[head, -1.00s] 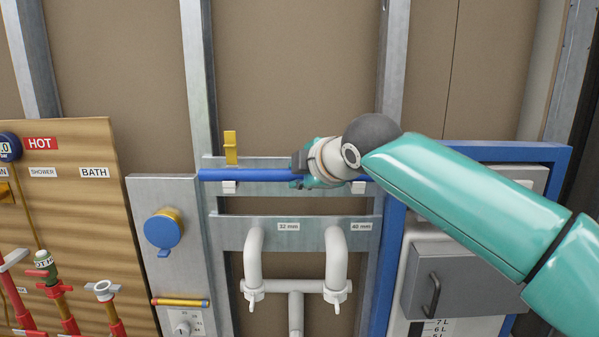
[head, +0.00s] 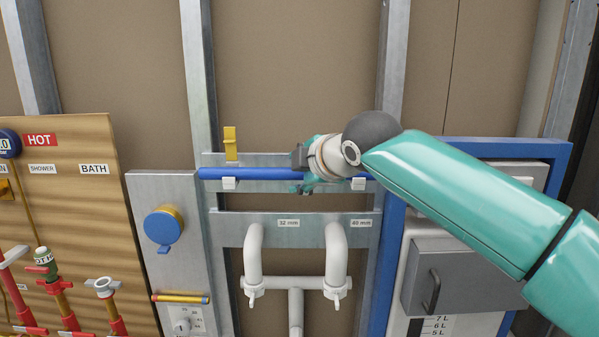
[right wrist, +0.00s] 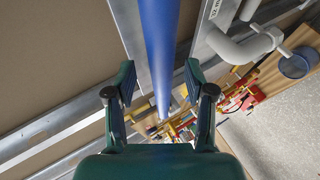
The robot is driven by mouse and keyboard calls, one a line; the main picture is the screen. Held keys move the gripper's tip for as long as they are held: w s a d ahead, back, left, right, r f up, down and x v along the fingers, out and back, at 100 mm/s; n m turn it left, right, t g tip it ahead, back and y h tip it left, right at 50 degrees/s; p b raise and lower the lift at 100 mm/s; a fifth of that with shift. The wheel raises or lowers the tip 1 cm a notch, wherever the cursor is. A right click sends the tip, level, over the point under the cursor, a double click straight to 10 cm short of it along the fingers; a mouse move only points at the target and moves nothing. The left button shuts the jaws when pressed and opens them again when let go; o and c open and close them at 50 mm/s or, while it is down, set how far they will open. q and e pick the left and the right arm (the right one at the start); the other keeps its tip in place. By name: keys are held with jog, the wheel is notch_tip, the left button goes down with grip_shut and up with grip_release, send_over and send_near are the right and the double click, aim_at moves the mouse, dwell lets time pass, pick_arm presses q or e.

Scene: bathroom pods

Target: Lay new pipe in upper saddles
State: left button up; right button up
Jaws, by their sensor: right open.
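The blue pipe (head: 250,174) lies level across the upper metal rail. Its left part rests at the left white saddle (head: 229,184), and its right part passes behind my right gripper toward the right white saddle (head: 358,184). Whether it is fully seated at the right is hidden by my gripper. My right gripper (head: 302,174) is at the pipe between the two saddles, jaws open. In the right wrist view the blue pipe (right wrist: 160,45) runs between the spread fingers (right wrist: 160,88), with gaps on both sides. My left gripper is not in view.
A yellow clip (head: 230,144) stands above the rail near the left saddle. Below are white pipes (head: 254,250) under the 32 mm and 40 mm labels. A grey panel with a blue cap (head: 163,226) is left; a blue-framed cabinet (head: 450,270) is right.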

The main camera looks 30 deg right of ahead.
jog(key=v, duration=1.2)
jog(key=shift+w, duration=0.1)
